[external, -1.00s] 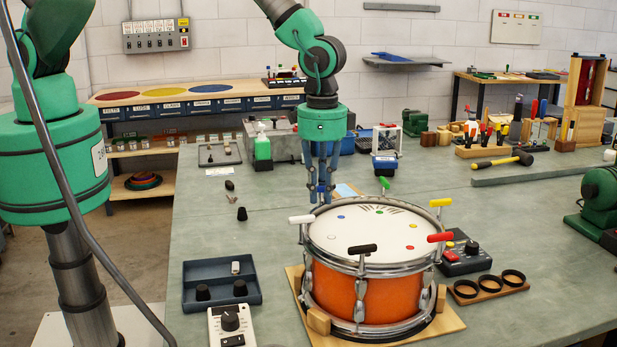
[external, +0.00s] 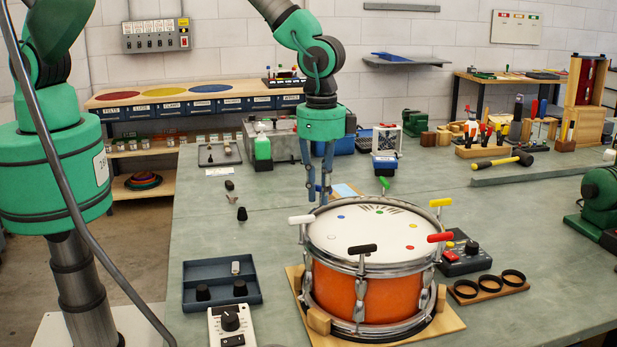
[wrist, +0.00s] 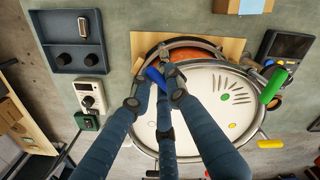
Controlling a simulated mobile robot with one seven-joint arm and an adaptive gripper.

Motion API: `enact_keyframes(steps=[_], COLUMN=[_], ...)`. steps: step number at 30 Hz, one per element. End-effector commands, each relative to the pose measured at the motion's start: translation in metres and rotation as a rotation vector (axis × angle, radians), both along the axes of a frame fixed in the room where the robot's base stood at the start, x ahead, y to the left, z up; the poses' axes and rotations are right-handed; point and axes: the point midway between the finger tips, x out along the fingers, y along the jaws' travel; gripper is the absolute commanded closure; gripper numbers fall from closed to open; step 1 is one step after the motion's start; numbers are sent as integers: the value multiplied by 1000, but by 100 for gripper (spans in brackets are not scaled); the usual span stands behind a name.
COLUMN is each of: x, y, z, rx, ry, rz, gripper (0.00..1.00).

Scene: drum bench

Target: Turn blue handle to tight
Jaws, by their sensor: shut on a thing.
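An orange drum (external: 375,298) with a white head stands upright on a wooden board. T-shaped handles sit around its rim: white (external: 301,219), black (external: 362,249), red (external: 440,237), yellow (external: 440,202) and green (external: 384,184). My gripper (external: 319,193) points down at the drum's far left rim, with its fingers shut on the blue handle (wrist: 154,77). In the wrist view the blue bar shows between my fingertips (wrist: 156,90), tilted. The fingers mostly hide it in the external view.
A dark tray (external: 190,290) with knobs and a white control box (external: 231,338) lie left of the drum. A red-buttoned box (external: 468,262) and a ring holder (external: 489,288) lie right of it. The green and white handles stand near my gripper.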

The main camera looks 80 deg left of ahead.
Motion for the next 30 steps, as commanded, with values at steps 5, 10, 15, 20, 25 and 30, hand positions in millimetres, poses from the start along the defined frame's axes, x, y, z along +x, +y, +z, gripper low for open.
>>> enact_keyframes(steps=[5,10,15,20,25,30], x=[1,0,0,0,0,-1], y=[0,1,1,2,2,2], z=[-1,-1,0,1,1,1], rx=[-2,-1,-2,-1,-1,-1], ry=[-3,-2,-3,-3,-2,-2], rz=[-167,-327,-474,-582,-657,-691], gripper=[100,100,100,100,100,100])
